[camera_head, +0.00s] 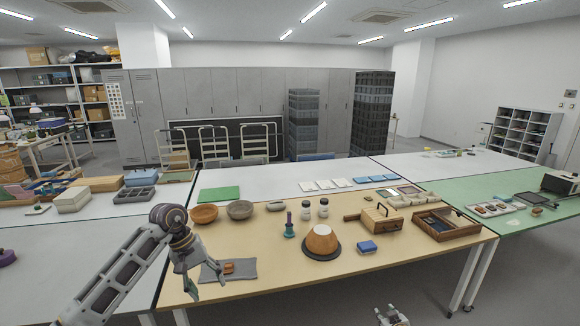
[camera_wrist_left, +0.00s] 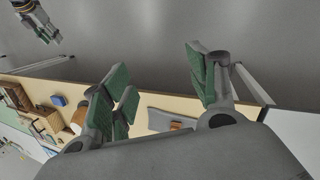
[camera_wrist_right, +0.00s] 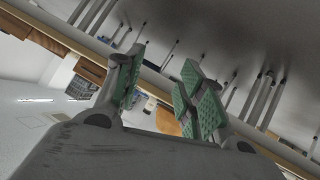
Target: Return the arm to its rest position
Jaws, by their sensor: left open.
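My left arm comes in from the lower left, and its gripper (camera_head: 205,280) hangs at the front left edge of the tan table. It is open and empty, its green pads apart in the left wrist view (camera_wrist_left: 165,95). A brown sherd (camera_head: 228,267) lies on a grey cloth (camera_head: 246,264) just right of it; the sherd (camera_wrist_left: 180,126) also shows in the left wrist view. A brown bowl with a pale top (camera_head: 321,240) sits on a dark round base. My right gripper (camera_head: 392,317) is at the bottom edge, clear of the table; its pads are apart and empty (camera_wrist_right: 165,90).
The tan table (camera_head: 290,275) also holds two bowls (camera_head: 239,209), a blue-green tool (camera_head: 289,226), two jars (camera_head: 323,207), a wooden box (camera_head: 381,221), a blue block (camera_head: 367,247) and a wooden tray (camera_head: 445,223). The floor in front is open.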

